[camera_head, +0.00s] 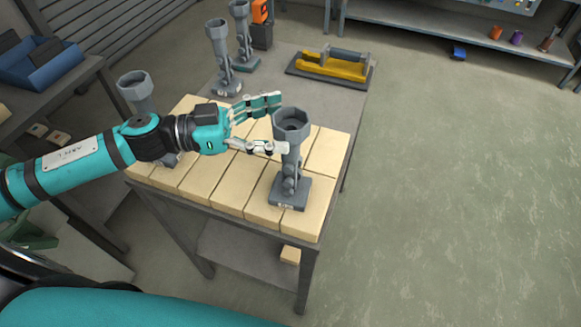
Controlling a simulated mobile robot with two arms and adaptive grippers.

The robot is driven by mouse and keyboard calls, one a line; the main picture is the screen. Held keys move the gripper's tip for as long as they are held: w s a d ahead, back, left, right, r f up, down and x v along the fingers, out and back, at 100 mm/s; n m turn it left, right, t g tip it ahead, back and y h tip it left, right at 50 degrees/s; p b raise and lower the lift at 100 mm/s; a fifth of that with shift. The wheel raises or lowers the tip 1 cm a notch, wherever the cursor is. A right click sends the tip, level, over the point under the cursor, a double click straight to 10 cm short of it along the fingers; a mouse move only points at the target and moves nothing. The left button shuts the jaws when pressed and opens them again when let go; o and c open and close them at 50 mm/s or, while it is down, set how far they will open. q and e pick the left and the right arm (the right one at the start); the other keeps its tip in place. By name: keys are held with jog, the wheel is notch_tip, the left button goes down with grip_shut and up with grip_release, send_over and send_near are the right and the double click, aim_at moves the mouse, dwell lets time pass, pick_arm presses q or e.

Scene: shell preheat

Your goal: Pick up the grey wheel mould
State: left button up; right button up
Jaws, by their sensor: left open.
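A tall grey mould (290,165) with an eight-sided cup on top and a square foot stands upright on the tan blocks at the table's right front. Its knobbly stem could be the wheel shape, but I cannot read the label on its foot. My left gripper (274,124) is open just left of the mould's cup. Its lower fingertip overlaps the neck below the cup in the picture; I cannot tell if they touch. Similar grey moulds stand at the left (135,86), partly behind my left arm, and at the back (218,50) (241,30). My right gripper is not in view.
Tan blocks (210,196) cover the front of the grey table (290,75). A yellow and grey tool (335,65) lies at the back right, with an orange item (261,11) further back. A blue bin (45,62) is on the left bench. The right floor is clear.

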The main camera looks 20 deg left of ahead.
aim_at(291, 119)
pick_arm(q)
jog(key=shift+w+d+r+p, duration=0.25)
jog(key=shift+w+d+p, duration=0.05)
jog(key=shift+d, duration=0.2)
jog(key=shift+w+d+r+p, duration=0.2)
jog(key=shift+w+d+p, duration=0.05)
jog(key=shift+d, duration=0.25)
jog(key=shift+w+d+f, duration=0.15)
jog(key=shift+d+f, duration=0.1)
jog(key=shift+d, duration=0.2)
jog(key=c, duration=1.7)
grip_shut()
jog(key=shift+r, duration=0.15)
